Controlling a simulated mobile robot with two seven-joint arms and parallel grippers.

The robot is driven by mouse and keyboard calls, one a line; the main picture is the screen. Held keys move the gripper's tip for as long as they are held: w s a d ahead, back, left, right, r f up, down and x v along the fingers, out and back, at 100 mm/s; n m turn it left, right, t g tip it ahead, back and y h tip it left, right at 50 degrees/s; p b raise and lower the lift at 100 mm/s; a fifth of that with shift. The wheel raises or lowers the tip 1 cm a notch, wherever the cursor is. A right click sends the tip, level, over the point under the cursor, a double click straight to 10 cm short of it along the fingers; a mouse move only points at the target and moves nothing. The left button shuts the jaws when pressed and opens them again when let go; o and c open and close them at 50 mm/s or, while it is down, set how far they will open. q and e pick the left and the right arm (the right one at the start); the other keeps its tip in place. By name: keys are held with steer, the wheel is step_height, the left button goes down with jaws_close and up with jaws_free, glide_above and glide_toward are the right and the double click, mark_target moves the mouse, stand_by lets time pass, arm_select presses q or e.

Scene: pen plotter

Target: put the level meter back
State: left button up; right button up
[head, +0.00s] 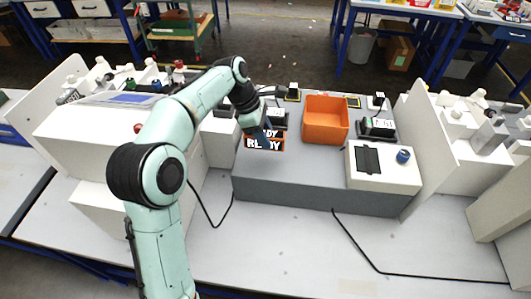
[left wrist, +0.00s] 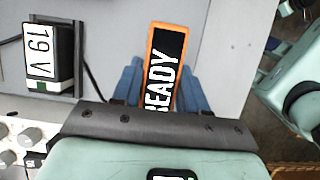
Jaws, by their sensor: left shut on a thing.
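My left gripper (head: 262,133) is shut on an orange-edged block with a black face reading "READY" (head: 264,144), which I take to be the level meter. In the left wrist view the block (left wrist: 166,62) stands between the two blue fingers of the gripper (left wrist: 160,88). In the head view it is over the left part of the grey raised platform (head: 290,180). I cannot tell whether the block touches the platform. My right gripper is not in view.
An orange bin (head: 325,119) stands right of the gripper. A white box with a blue knob (head: 382,168) is at the platform's right front. A black-based meter (head: 376,128) stands behind it. A box reading "19 V" (left wrist: 40,52) is left in the wrist view. The platform's front middle is clear.

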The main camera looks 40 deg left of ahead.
arm_select(q)
steer(key=shift+f+b, duration=0.45)
steer(key=shift+f, duration=2.6)
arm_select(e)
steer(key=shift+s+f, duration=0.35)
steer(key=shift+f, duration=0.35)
arm_select(q)
steer(key=shift+f, duration=0.2)
steer(key=o, duration=1.2)
steer(key=shift+c, duration=0.2)
steer(key=p+v, duration=0.2)
steer(key=v, duration=1)
steer(key=shift+a+r, duration=0.1)
steer(key=shift+r, duration=0.1)
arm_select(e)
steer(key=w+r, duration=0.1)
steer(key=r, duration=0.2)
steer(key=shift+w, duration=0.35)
arm_select(q)
steer(key=shift+f, duration=0.1)
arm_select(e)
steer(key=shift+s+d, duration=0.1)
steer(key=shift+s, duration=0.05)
